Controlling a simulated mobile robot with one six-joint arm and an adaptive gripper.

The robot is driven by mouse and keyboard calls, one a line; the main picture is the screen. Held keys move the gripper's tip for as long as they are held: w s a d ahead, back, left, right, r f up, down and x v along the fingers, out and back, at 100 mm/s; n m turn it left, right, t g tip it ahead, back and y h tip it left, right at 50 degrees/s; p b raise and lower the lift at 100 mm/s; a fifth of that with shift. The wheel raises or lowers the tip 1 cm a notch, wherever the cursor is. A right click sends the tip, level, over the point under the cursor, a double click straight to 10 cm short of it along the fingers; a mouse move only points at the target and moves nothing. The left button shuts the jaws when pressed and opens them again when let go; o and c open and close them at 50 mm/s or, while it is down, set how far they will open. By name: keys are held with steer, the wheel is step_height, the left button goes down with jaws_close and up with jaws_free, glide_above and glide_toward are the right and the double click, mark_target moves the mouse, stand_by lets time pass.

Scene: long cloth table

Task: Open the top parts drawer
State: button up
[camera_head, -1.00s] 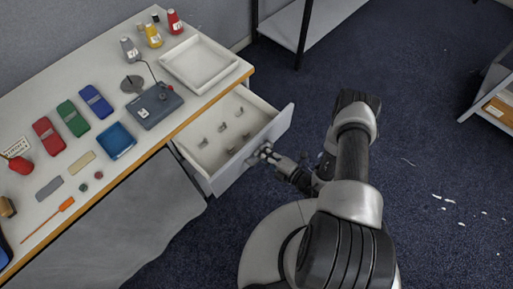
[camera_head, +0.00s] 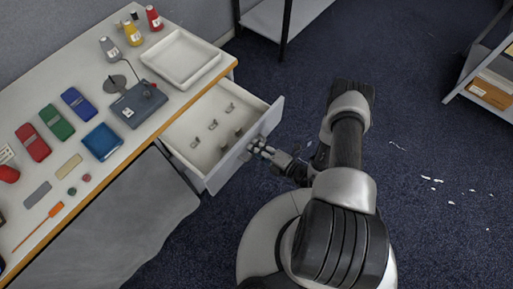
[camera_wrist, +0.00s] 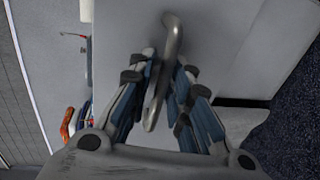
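The top parts drawer (camera_head: 207,178) stands pulled well out from under the table's right end. It is white, and several small metal parts lie on its floor. My gripper (camera_head: 257,148) is at the outer face of the drawer front, on its handle. In the wrist view, the curved metal handle (camera_wrist: 173,38) runs between the two fingers of my gripper (camera_wrist: 166,72). The fingers are closed in on it from both sides. The head view hides most of the handle behind the gripper.
The table (camera_head: 70,215) carries a white tray (camera_head: 181,58), bottles, a dark blue device (camera_head: 137,104), coloured cases and a blue tray (camera_head: 102,141). Shelves stand at the back and far right. The dark carpet (camera_head: 420,150) right of my arm is mostly clear.

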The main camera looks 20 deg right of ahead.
steer(key=v, duration=1.2)
stand_by(0.5)
steer(key=w+a+r+n+g+y, duration=0.1)
steer(key=a+r+n+g, duration=0.35)
steer(key=r+n, duration=0.75)
steer(key=a+r+n+g+y, duration=0.1)
steer(key=r+n+g+y, duration=0.1)
steer(key=r+n+g, duration=0.8)
steer(key=s+r+n+t+h, duration=0.3)
steer(key=s+r+n+h, duration=0.2)
steer(key=r+n, duration=0.6)
steer(key=s+a+r+n+t+h, duration=0.1)
steer(key=s+r+n+t+h, duration=0.2)
steer(key=r+n, duration=0.8)
steer(key=s+n+h, duration=0.2)
steer(key=n+h, duration=0.1)
steer(key=shift+h, duration=0.4)
